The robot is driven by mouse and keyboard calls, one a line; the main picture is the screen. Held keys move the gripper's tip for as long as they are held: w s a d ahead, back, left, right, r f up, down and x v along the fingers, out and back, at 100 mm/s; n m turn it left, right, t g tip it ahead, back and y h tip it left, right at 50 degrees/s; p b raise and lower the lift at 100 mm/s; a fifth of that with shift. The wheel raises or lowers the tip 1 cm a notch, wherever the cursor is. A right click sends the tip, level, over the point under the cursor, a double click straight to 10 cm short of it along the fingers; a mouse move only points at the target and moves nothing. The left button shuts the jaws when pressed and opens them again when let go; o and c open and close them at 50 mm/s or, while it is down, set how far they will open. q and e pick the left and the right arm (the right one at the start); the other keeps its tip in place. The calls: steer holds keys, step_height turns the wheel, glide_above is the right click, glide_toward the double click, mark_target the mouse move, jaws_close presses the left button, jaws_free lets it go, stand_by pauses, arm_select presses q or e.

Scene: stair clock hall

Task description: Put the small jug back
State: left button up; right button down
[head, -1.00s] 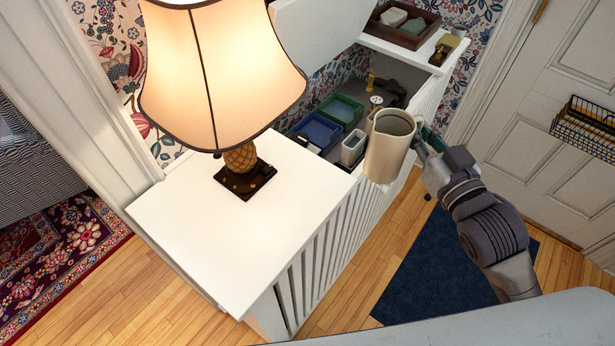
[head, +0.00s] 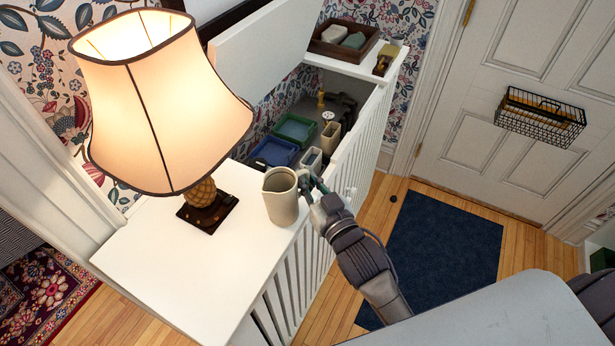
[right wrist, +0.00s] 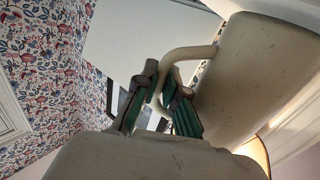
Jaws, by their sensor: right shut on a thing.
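The small jug (head: 280,198) is cream-coloured and upright, over the right part of the white cabinet top (head: 190,275). I cannot tell whether its base touches the top. My right gripper (head: 309,184) is shut on the jug's handle from the right. In the right wrist view the green-padded fingers (right wrist: 160,105) close around the handle (right wrist: 187,54), and the jug body (right wrist: 255,80) fills the right side. My left gripper is not in view.
A lamp (head: 207,208) stands on the cabinet top, left of the jug. Behind, an open compartment holds a blue tray (head: 273,152), a green tray (head: 295,129) and small items under a raised lid (head: 265,45). A wooden tray (head: 343,43) sits beyond. Free top lies in front.

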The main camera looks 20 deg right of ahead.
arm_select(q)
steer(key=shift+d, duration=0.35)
arm_select(e)
steer(key=shift+f, duration=0.1)
steer(key=shift+f, duration=0.2)
steer(key=c, duration=1.2)
jaws_free()
steer(key=shift+c, duration=0.2)
